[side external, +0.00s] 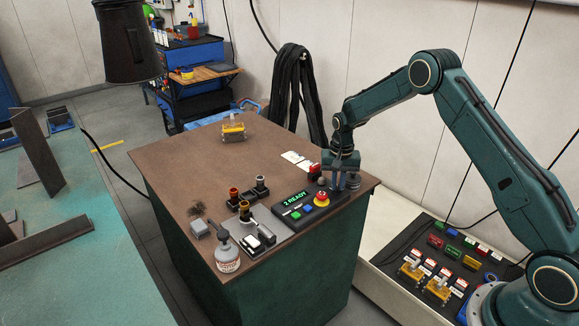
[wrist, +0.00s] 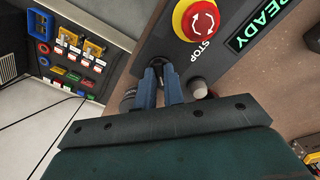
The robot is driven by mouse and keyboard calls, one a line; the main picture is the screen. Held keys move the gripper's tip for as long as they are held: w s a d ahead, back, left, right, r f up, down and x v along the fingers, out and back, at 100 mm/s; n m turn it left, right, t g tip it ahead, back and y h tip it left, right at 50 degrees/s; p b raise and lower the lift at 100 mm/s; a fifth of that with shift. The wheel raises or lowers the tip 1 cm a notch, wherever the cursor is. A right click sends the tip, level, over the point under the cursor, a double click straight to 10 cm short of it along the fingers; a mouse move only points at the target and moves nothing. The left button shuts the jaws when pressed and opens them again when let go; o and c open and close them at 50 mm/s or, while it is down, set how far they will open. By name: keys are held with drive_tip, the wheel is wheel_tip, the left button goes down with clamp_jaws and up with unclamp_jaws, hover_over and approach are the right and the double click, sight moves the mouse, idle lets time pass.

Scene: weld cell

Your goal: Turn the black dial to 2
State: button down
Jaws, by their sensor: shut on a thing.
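My gripper (side external: 340,186) reaches down onto the right end of the black control panel (side external: 300,222) on the brown table. In the wrist view, the two blue fingers of my gripper (wrist: 164,76) are closed around the black dial (wrist: 159,62), of which only a small dark part shows between the fingertips. The dial's pointer and scale marks are hidden. In the side view the fingers cover the dial. The panel's green display (side external: 294,199) appears to read "2.READY"; the wrist view shows the word "READY" on the display (wrist: 259,27).
A red emergency stop button (wrist: 201,20) on a yellow ring sits close beside my fingers. A pale round knob (wrist: 197,88) and a dark ribbed round object (wrist: 128,97) flank the gripper. A white bottle (side external: 228,258) stands at the table's front corner.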

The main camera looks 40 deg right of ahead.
idle(0.4)
drive_tip(key=c, duration=1.5)
unclamp_jaws()
drive_tip(key=shift+r, duration=0.1)
wheel_tip(320, 180, up, 14)
